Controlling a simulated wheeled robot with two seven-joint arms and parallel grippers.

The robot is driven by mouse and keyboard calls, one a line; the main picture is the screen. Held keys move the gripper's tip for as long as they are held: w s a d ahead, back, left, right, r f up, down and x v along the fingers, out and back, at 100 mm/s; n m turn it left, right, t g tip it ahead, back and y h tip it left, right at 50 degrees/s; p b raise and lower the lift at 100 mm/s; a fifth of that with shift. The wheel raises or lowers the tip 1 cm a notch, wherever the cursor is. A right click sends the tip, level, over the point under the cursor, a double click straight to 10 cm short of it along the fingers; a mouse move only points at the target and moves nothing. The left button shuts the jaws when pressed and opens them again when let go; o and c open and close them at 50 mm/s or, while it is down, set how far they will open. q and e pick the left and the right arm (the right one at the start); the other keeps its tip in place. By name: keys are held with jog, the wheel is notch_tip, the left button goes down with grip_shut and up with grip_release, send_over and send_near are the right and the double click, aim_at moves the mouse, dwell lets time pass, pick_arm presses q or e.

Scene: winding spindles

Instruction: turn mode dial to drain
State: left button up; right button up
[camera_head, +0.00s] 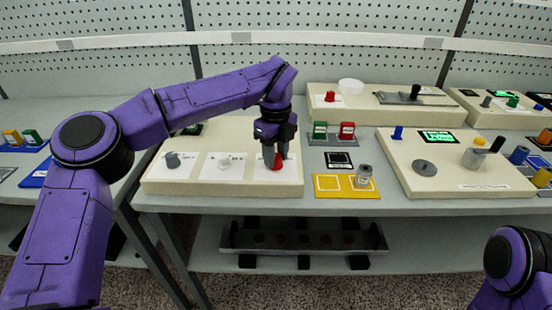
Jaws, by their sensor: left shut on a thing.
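A cream panel (220,182) at the centre left carries a row of three dials on white labels. The grey dial (173,160) is at the left and the white dial (224,162) is in the middle. The red dial (277,164) is at the right end. My left gripper (275,154) points down over the red dial and is shut on it. The fingers hide part of the red dial and its label. The label print is too small to read, so I cannot tell which dial is the mode dial. Only part of my right arm shows at the lower right; its gripper is out of view.
Right of the panel are a yellow tray (328,187) with a grey cylinder (364,175), and green and red blocks (346,130). Another cream panel (440,184) with a green display (438,137) stands further right. A pegboard wall is behind.

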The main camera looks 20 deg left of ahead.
dwell(0.3)
pick_arm(q)
jog(key=o, duration=1)
jog(key=shift+a, duration=0.1)
jog(key=shift+o, duration=0.2)
notch_tip(320, 180, up, 11)
jog(key=shift+f, duration=0.2)
jog(key=shift+r, duration=0.1)
